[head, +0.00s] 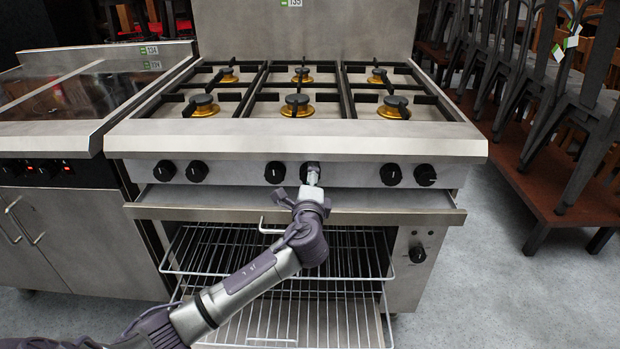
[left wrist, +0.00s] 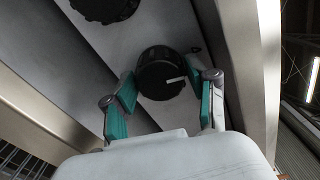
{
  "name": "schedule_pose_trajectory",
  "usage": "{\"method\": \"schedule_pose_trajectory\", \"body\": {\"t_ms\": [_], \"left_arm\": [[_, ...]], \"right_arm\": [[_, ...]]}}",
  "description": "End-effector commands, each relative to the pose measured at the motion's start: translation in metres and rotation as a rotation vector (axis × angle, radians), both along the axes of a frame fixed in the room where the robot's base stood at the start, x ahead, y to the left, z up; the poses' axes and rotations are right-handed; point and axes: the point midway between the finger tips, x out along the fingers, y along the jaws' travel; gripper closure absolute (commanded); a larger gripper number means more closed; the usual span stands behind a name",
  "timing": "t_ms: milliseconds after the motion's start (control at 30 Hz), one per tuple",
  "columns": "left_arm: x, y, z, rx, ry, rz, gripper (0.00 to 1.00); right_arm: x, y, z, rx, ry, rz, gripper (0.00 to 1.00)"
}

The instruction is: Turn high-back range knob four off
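The high-back range (head: 300,143) shows a row of several black knobs on its front panel. Knob four (head: 310,168), counting from the left, is partly hidden behind my left gripper (head: 312,180). My left gripper (left wrist: 164,85) is open, with one teal-padded finger on each side of the knob. I cannot tell whether either pad touches it. Knob three (left wrist: 100,6) shows at the top left of that view. My right gripper is not in view.
Below the panel, a ledge (head: 400,216) juts out above the open oven with wire racks (head: 345,262). A glass-topped unit (head: 50,100) adjoins at left. Stacked chairs (head: 570,110) stand on a wooden platform (head: 560,200) at right. Grey floor (head: 480,290) is clear at lower right.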

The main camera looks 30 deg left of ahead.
Motion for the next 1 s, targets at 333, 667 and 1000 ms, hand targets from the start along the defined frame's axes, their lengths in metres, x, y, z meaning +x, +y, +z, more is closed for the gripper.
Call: {"method": "schedule_pose_trajectory", "body": {"t_ms": [333, 667, 1000], "left_arm": [[0.0, -0.001, -0.002, -0.035, -0.015, 0.0, 0.85], [0.0, 0.0, 0.0, -0.212, -0.101, 0.001, 0.85], [0.0, 0.0, 0.0, -0.209, -0.1, 0.001, 0.27]], "right_arm": [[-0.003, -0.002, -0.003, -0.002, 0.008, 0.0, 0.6], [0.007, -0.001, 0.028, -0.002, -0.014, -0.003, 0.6], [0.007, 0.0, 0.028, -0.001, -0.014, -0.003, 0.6]]}}
